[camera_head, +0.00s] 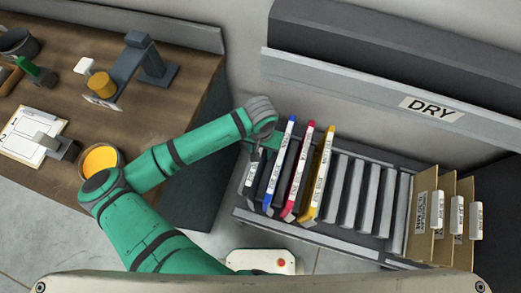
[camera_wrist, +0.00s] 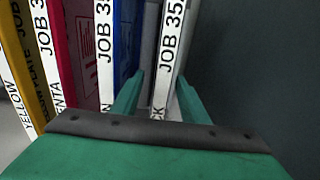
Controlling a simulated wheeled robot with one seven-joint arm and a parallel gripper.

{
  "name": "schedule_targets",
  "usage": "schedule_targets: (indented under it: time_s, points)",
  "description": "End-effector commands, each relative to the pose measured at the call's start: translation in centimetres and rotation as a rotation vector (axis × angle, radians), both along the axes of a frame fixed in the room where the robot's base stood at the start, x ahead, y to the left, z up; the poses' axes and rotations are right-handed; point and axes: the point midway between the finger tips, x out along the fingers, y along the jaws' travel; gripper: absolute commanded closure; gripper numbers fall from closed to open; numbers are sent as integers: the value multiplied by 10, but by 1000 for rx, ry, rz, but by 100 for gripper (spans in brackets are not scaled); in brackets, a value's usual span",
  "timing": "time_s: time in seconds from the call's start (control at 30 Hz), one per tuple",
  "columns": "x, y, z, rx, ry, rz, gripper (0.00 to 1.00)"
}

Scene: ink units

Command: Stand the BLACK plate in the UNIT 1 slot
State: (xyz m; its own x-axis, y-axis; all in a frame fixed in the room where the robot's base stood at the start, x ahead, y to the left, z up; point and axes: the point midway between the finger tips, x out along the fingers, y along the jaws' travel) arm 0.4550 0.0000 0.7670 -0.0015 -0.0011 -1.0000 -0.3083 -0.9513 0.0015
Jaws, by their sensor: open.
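The black plate (camera_head: 253,168) stands at the left end of the rack, its white edge label facing up. In the wrist view the plate (camera_wrist: 168,55) has a label reading "JOB 35", with the end of a colour name, "CK", below. My gripper (camera_wrist: 158,97) is open, with one finger on each side of this plate's edge; I cannot tell whether they touch it. In the head view my gripper (camera_head: 257,148) is at the top of the black plate and partly hidden by my wrist. I see no marking that reads UNIT 1.
Blue (camera_head: 280,165), magenta (camera_head: 299,172) and yellow (camera_head: 318,175) plates lean close beside the black one. Grey dividers (camera_head: 355,192) fill the rack's middle. Cardboard folders (camera_head: 424,212) stand at its right. A panel marked DRY (camera_head: 350,85) runs behind. A wooden bench (camera_head: 60,75) is left.

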Motion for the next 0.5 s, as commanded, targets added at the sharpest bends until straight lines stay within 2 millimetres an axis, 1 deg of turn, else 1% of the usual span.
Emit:
schedule_targets:
  time_s: [0.17,0.4,0.5]
  points:
    - [1,0,19,-1,-3,0,60]
    - [0,-1,65,0,-3,-4,60]
    - [0,-1,81,0,-2,-4,60]
